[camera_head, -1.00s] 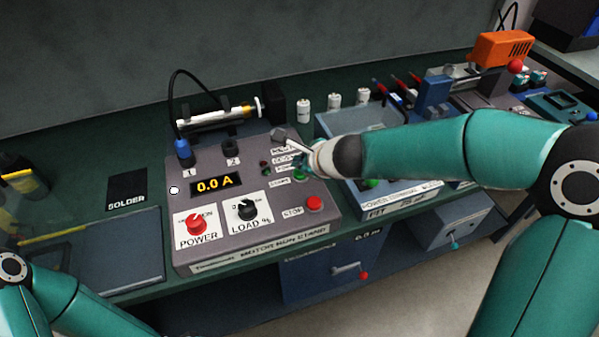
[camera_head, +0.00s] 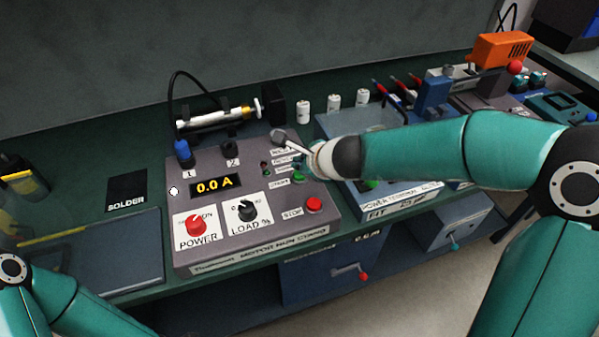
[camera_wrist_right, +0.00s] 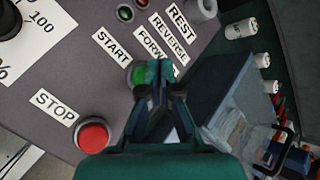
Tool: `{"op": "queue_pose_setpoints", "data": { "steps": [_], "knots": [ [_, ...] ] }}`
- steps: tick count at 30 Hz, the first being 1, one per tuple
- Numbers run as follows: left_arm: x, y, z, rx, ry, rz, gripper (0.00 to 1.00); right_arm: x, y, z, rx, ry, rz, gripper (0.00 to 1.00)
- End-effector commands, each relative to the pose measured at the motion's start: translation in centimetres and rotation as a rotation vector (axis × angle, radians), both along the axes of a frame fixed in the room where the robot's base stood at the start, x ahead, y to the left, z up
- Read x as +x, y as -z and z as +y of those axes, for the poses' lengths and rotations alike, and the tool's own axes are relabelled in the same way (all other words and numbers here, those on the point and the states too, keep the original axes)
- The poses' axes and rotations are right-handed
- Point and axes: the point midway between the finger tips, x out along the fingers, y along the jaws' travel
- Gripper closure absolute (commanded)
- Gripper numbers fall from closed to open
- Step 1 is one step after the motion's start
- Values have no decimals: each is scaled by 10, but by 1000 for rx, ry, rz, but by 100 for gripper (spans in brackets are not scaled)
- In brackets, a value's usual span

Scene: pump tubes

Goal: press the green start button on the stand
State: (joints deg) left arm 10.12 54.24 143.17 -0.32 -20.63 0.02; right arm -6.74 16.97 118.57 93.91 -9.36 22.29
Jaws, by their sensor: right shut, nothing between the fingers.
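The green start button (camera_head: 298,179) sits on the sloped grey panel of the motor run stand (camera_head: 262,245), beside the START label. In the right wrist view the green button (camera_wrist_right: 138,75) is partly covered by my right gripper (camera_wrist_right: 160,70). That gripper is shut and empty, its tips over the button's right side. I cannot tell whether they touch it. In the head view my right gripper (camera_head: 302,162) is small and partly hidden by its own wrist. My left arm enters at lower left, but its gripper is out of view.
A red stop button (camera_head: 314,205) is below the green one; it also shows in the wrist view (camera_wrist_right: 93,135). Power (camera_head: 196,225) and load (camera_head: 246,210) knobs lie left. A blue-grey bin (camera_head: 345,125) stands right of the stand.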

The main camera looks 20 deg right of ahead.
Motion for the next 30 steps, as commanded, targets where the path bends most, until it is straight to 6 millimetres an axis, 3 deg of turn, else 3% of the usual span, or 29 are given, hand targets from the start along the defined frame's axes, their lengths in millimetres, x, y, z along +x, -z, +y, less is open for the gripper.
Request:
{"op": "queue_pose_setpoints", "data": {
  "steps": [30],
  "knots": [
    [0,10,0,0,0,0,60,-1,11,0,-1,-1,0,100]
  ]
}}
